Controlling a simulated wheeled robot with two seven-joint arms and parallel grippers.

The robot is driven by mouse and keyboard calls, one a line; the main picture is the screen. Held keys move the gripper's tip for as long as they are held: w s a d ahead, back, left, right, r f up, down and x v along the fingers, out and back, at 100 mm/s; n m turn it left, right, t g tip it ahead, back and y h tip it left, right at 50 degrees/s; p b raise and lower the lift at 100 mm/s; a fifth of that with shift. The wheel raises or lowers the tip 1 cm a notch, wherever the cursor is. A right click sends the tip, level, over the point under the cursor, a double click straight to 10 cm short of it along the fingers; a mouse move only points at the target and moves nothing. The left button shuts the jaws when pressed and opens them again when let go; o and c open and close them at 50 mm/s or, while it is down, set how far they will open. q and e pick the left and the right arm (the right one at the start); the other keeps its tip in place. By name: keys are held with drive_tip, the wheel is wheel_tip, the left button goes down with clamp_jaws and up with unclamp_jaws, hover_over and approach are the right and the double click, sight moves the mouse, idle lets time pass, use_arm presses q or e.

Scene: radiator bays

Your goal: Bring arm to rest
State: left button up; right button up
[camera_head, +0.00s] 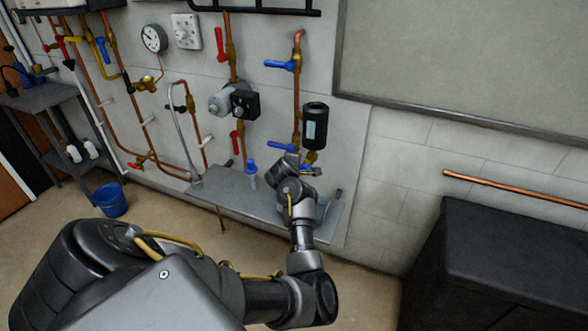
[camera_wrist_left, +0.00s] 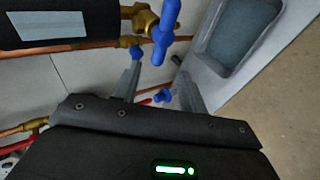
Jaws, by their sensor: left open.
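My left arm comes in from the lower left in the head view and reaches out over a grey metal shelf (camera_head: 230,190) on the wall. My left gripper (camera_wrist_left: 161,88) is open in the wrist view, with its two fingers apart. I see nothing held between them. A blue valve handle (camera_wrist_left: 166,32) on a brass fitting is close to the fingertips; I cannot tell whether they touch. The black cylinder (camera_head: 315,126) above that pipework also shows in the wrist view (camera_wrist_left: 50,20). My right gripper is not in view.
Copper pipes with red and blue valve handles cover the wall. A black cabinet (camera_head: 500,260) stands at the right below a horizontal copper pipe (camera_head: 515,189). A blue bucket (camera_head: 111,200) and a dark rack (camera_head: 45,97) are at the left. Floor between bucket and shelf is clear.

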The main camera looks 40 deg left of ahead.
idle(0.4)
use_arm(q)
drive_tip(key=s+d+f+m+g+h, duration=0.1)
drive_tip(key=d+f+m, duration=0.45)
drive_tip(key=f, duration=0.65)
drive_tip(key=s+d+f+m+g+h, duration=0.15)
drive_tip(key=d+f+m, duration=0.4)
drive_tip(key=f, duration=0.65)
drive_tip(key=s+d+f+m, duration=0.4)
drive_tip(key=s+f, duration=0.4)
drive_tip(key=f, duration=0.2)
drive_tip(key=s+d+f+m+g+h, duration=0.1)
drive_tip(key=s+d+f+m+g, duration=0.15)
drive_tip(key=s+f, duration=0.7)
drive_tip(key=s+d+f+m+g+h, duration=0.1)
drive_tip(key=s+d+f+m, duration=0.4)
drive_tip(key=s, duration=0.7)
drive_tip(key=s+f+m+g, duration=0.1)
drive_tip(key=s+f, duration=0.1)
drive_tip(key=s, duration=0.9)
drive_tip(key=s+d+f+m+g+h, duration=0.1)
drive_tip(key=s+f+m, duration=0.1)
drive_tip(key=s, duration=0.9)
drive_tip(key=shift+s+d+f+g, duration=0.2)
drive_tip(key=shift+f+g, duration=0.2)
drive_tip(key=shift+f, duration=0.45)
